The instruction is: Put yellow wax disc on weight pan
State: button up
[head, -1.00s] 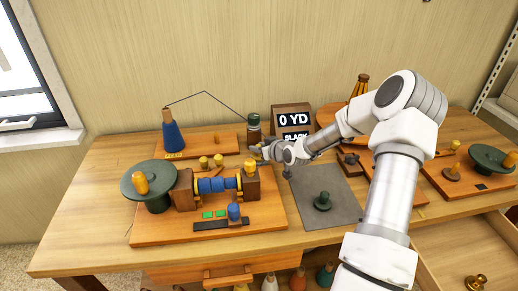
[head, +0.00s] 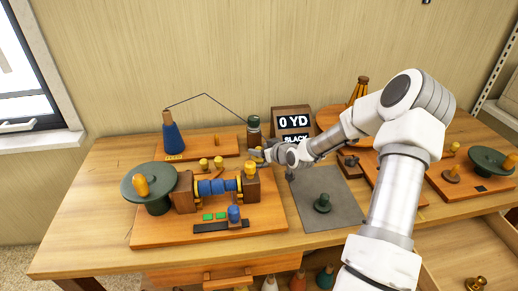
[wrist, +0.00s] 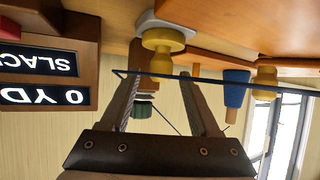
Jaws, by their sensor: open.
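In the wrist view, which is upside down, a yellow knobbed piece (wrist: 163,39), which looks like the yellow wax disc, stands on a small pale plate (wrist: 150,18). That plate may be the weight pan; I cannot tell for sure. My gripper (wrist: 164,70) is open, its two fingers apart and pointing toward the yellow piece. The left fingertip is close to the piece or overlaps it in view; contact is unclear. In the head view my gripper (head: 265,155) is beside a small yellow piece (head: 257,154), right of the wooden winder, and partly hides the plate.
The winder board (head: 268,215) holds a blue-wound drum (head: 217,186) and several yellow pegs. A dark green post (head: 254,122) and the "0 YD SLACK" display (head: 293,123) stand behind my gripper. A thread crosses the wrist view.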

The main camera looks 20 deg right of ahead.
jog(key=p+v, duration=0.1)
jog(key=v, duration=0.9)
jog(key=shift+s+p, duration=0.3)
jog(key=shift+p, duration=0.1)
jog(key=shift+r, duration=0.15)
